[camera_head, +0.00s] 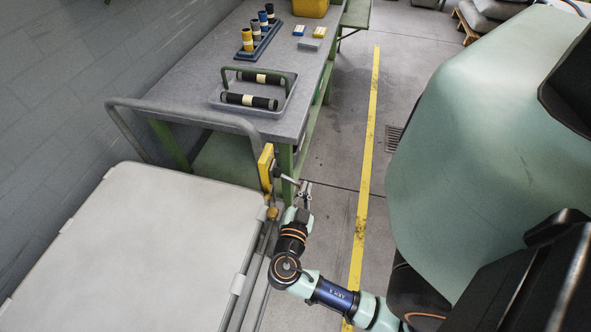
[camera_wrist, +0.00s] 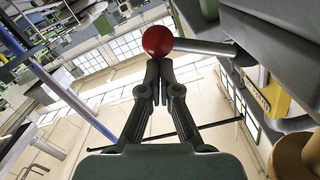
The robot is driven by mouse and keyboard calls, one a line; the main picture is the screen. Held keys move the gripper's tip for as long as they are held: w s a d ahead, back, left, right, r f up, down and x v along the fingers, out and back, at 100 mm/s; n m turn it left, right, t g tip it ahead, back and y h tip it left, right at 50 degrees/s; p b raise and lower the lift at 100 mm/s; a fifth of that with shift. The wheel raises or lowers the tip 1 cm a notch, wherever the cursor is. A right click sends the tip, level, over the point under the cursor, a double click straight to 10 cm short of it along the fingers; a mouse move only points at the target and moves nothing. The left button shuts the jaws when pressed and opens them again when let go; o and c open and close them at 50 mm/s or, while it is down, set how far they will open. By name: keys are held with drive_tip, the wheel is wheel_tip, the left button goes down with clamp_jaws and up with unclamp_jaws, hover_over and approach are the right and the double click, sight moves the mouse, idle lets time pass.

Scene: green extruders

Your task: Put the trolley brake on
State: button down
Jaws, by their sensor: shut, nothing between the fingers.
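The trolley (camera_head: 130,250) with a pale flat top stands at lower left in the head view. A yellow brake housing (camera_head: 266,166) is at its far right corner, and a thin lever (camera_head: 287,179) sticks out to the right from it. In the wrist view, the lever (camera_wrist: 205,47) ends in a red ball knob (camera_wrist: 157,40), and part of the yellow housing (camera_wrist: 275,95) shows at right. My gripper (camera_head: 305,188) is beside the lever's end. Its fingers (camera_wrist: 158,65) are shut and empty, with tips at the knob's lower edge in the picture; I cannot tell whether they touch.
A grey workbench (camera_head: 190,85) stands behind the trolley, bearing a tray (camera_head: 268,108) with black rollers and a rack (camera_head: 262,38) of cylinders. The trolley's tube handle (camera_head: 180,114) rises near it. A large green machine (camera_head: 470,150) is at right; floor between is clear.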

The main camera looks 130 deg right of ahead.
drive_tip(key=shift+f, duration=0.1)
drive_tip(key=w+a+r+p, duration=0.4)
drive_tip(key=w+a, duration=0.3)
drive_tip(key=w, duration=0.1)
drive_tip(key=shift+a+r, duration=0.2)
idle(0.6)
